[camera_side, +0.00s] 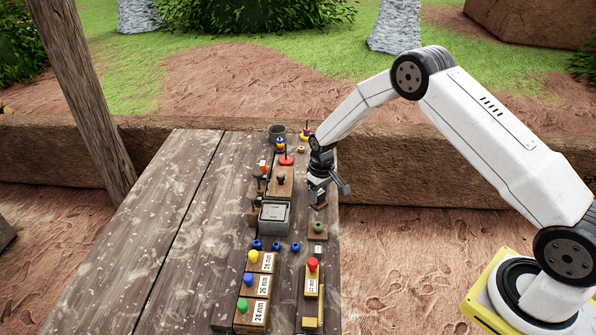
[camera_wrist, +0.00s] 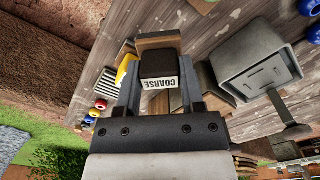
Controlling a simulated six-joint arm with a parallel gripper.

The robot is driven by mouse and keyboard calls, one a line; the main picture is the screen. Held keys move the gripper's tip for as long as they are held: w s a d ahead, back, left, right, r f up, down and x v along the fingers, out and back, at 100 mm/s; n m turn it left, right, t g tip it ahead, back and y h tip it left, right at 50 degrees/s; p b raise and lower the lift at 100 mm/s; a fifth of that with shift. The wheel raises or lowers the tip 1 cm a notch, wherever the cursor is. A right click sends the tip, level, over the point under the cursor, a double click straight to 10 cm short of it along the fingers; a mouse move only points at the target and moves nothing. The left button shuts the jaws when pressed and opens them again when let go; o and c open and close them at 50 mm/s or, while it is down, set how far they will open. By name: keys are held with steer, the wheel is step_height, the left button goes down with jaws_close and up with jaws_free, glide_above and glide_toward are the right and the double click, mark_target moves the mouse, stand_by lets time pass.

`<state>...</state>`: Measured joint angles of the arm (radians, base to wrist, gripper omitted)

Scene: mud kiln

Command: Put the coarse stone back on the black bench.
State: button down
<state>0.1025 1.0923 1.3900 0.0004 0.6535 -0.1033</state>
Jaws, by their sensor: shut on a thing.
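My gripper (camera_wrist: 158,92) is shut on the coarse stone (camera_wrist: 158,66), a dark block with a white label reading COARSE. A brown wooden piece (camera_wrist: 158,40) shows just beyond the stone; I cannot tell whether it is joined to it. In the side view my gripper (camera_side: 318,196) is over the right part of the wooden table, and the stone is mostly hidden. No bench is plainly black. A wooden block with a black knob (camera_side: 281,180) lies left of my gripper, but I cannot tell if it is the black bench.
A grey box (camera_side: 274,217) stands left of my gripper and shows close by in the wrist view (camera_wrist: 256,68). A board with a green knob (camera_side: 318,228) is just in front. Labelled blocks (camera_side: 257,288) and blue rings (camera_side: 275,246) lie nearer. The table's left side (camera_side: 150,240) is clear.

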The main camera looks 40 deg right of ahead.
mark_target(319, 202)
steer(key=shift+w+f, duration=0.15)
steer(key=shift+f, duration=1.65)
steer(key=shift+f, duration=0.1)
steer(key=shift+c, duration=1)
jaws_free()
step_height(319, 202, up, 12)
steer(key=shift+r, duration=0.1)
